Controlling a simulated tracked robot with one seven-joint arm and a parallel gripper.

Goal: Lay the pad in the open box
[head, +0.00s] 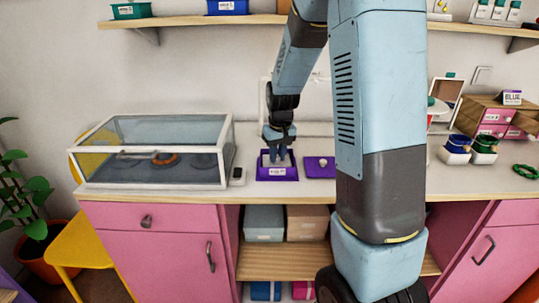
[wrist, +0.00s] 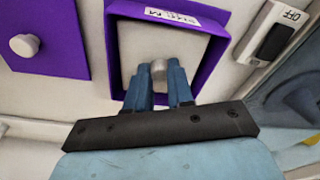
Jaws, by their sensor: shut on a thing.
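The open box (head: 264,177) is purple with a white label and stands on the counter in front of my gripper's arm. Its purple wall also shows in the wrist view (wrist: 214,55). A pale grey pad (wrist: 140,42) with a small round knob lies within the box's outline in the wrist view. My gripper (wrist: 158,82) is shut on the knob, pointing down over the box; it also shows in the head view (head: 278,153). I cannot tell whether the pad touches the box floor.
A purple lid (head: 320,167) with a knob lies just right of the box. A small switch unit (head: 237,176) and a glass-topped case (head: 155,160) stand to its left. Small pots (head: 457,148) and pink drawers (head: 492,128) are at the right.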

